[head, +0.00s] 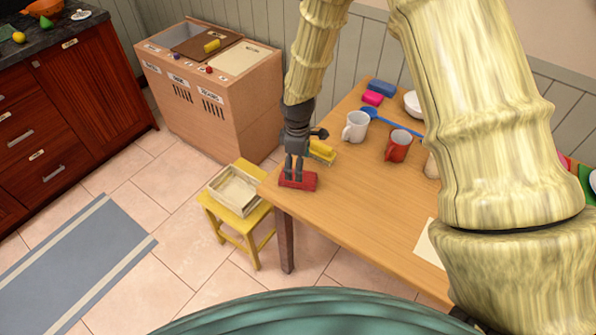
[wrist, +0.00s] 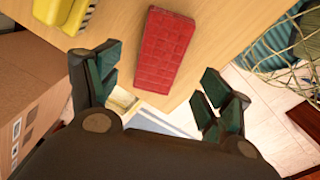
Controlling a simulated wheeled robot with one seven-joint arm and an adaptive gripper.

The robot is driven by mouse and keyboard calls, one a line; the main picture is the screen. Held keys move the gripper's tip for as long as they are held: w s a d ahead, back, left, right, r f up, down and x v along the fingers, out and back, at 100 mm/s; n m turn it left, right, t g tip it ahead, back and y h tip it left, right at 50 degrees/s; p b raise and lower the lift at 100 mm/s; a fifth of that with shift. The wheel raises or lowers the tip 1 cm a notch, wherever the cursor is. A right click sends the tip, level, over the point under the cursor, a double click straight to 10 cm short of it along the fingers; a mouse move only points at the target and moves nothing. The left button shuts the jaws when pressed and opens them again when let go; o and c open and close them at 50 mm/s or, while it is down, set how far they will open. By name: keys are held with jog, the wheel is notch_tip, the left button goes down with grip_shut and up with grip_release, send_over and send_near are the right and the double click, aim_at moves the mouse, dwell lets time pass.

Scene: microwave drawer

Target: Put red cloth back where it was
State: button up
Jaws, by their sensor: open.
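The red cloth (head: 298,182) is a folded, rectangular pad lying flat near the left front corner of the wooden table (head: 345,205). It also shows in the wrist view (wrist: 163,50), with a grid-like pattern on top. My gripper (head: 294,177) points down over the cloth in the head view. In the wrist view my gripper (wrist: 158,78) is open, its fingers apart on either side of the cloth's lower end, with nothing held. I cannot tell whether the fingertips touch the cloth or hover just above it.
A yellow item (head: 321,152) lies just behind my gripper. A white mug (head: 355,127), red mug (head: 398,146) and blue spoon (head: 370,115) stand or lie farther right. A yellow stool (head: 244,226) bearing a shallow wooden tray (head: 216,186) stands left of the table. A wooden sorting bin (head: 235,125) stands behind.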

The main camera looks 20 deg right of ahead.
notch_tip(320, 180, up, 7)
jog(key=b, duration=0.1)
jog(key=shift+f, duration=0.2)
dwell(0.4)
